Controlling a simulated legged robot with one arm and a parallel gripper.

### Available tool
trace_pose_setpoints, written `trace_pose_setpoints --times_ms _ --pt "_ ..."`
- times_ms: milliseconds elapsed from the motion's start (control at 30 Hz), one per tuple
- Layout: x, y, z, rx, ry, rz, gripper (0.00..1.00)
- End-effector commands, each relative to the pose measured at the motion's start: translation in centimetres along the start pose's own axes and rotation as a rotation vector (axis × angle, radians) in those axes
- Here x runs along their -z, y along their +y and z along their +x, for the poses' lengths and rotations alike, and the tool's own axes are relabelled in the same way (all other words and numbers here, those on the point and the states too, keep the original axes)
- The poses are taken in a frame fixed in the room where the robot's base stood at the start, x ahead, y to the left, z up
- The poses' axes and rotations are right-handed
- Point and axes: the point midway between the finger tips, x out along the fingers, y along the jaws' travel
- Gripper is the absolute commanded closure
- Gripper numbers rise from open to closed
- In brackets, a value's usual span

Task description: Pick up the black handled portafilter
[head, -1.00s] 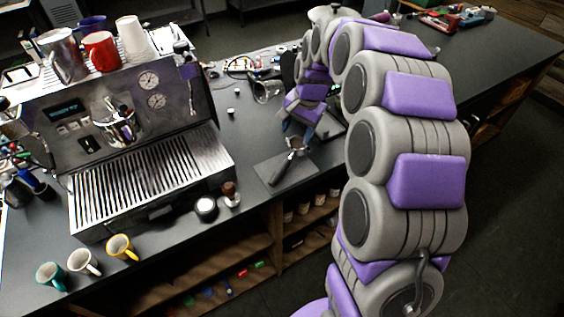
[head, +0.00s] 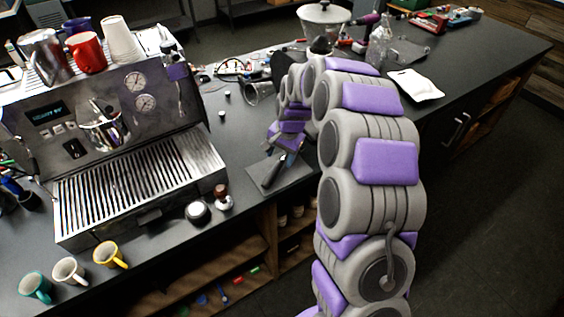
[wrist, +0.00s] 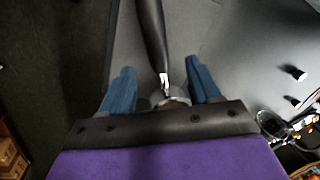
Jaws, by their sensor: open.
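The black handled portafilter (head: 272,172) lies on a grey mat (head: 294,176) on the counter, its handle pointing toward the counter's front edge. In the wrist view its black handle (wrist: 152,35) runs up from a silver neck, and its metal head is partly hidden behind my gripper's edge. My gripper (wrist: 160,85) is open, with one blue finger on each side of the portafilter's neck and head. Gaps show between the fingers and the neck. In the head view my gripper (head: 284,146) is over the head end of the portafilter and hides it.
The espresso machine (head: 130,185) stands left, with cups on top. A tamper (head: 222,197) and a round black-and-white piece (head: 197,212) sit near the front edge. Several mugs (head: 110,254) stand at front left.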

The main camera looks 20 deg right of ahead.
Motion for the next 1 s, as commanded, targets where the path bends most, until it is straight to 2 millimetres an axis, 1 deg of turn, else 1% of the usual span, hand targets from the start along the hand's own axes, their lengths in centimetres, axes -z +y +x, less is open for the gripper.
trace_pose_setpoints --times_ms 133,300,400,467,667,1000 --pt "0.0 0.1 1.2 -0.001 -0.002 0.000 0.38" --pt "0.1 0.1 3.9 -0.003 -0.005 0.000 0.38" --pt "0.1 0.1 5.0 -0.002 -0.003 0.001 0.38" --pt "0.2 0.1 5.2 0.000 -0.001 0.001 0.38" --pt "0.2 0.1 5.1 0.000 0.000 0.001 0.38" --pt "0.2 0.1 5.1 0.000 -0.001 0.000 0.70"
